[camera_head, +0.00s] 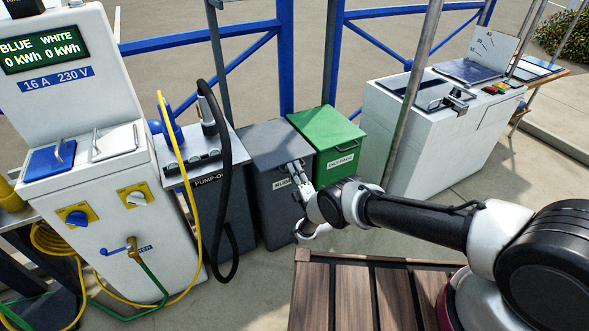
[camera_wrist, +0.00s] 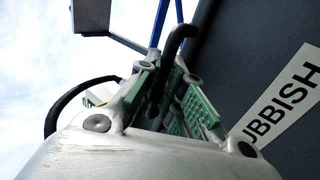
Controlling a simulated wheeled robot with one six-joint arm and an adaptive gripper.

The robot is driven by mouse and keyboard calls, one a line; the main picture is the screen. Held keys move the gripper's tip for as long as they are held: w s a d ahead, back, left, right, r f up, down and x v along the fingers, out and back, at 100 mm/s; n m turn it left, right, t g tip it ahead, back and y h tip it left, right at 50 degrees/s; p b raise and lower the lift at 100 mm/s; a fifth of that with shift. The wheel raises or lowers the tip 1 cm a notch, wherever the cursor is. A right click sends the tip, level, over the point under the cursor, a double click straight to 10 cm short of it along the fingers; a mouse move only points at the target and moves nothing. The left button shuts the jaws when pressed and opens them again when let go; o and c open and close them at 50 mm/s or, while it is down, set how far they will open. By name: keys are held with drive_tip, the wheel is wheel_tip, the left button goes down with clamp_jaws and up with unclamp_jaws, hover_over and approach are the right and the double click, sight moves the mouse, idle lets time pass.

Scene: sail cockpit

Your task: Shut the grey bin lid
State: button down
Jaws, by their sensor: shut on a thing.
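The grey bin (camera_head: 262,190) stands left of a green bin, with a white label on its front. Its grey lid (camera_head: 268,136) lies across the top and looks down; any small gap at the rim is too small to tell. My gripper (camera_head: 295,167) is at the bin's upper front, partly covering the label. In the wrist view, my gripper (camera_wrist: 167,85) has its green-padded fingers closed around a dark bent handle (camera_wrist: 178,38). The bin's dark front fills the right side there, with the label (camera_wrist: 290,95) reading "UBBISH". The handle's join to the lid is hidden.
The green bin (camera_head: 328,140) stands close on the right. The pump-out unit (camera_head: 205,180) with its black hose (camera_head: 227,170) stands on the left. A wooden slatted surface (camera_head: 350,295) lies in front, under my arm. A grey pole (camera_head: 410,95) rises right of the bins.

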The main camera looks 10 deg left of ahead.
drive_tip(key=shift+f, duration=0.2)
drive_tip(key=c, duration=1.5)
unclamp_jaws()
drive_tip(key=shift+w, duration=0.1)
wheel_tip(320, 180, up, 10)
drive_tip(key=shift+f, duration=0.1)
drive_tip(key=shift+s+d+f, duration=0.35)
drive_tip(key=shift+s+f, duration=0.2)
drive_tip(key=shift+f, duration=0.75)
drive_tip(key=shift+s+d+f, duration=0.4)
drive_tip(key=shift+s+f, duration=0.15)
drive_tip(key=shift+f, duration=0.8)
drive_tip(key=shift+s+d+f, duration=0.35)
drive_tip(key=shift+s+f, duration=0.2)
drive_tip(key=shift+f, duration=0.75)
drive_tip(key=shift+c, duration=0.6)
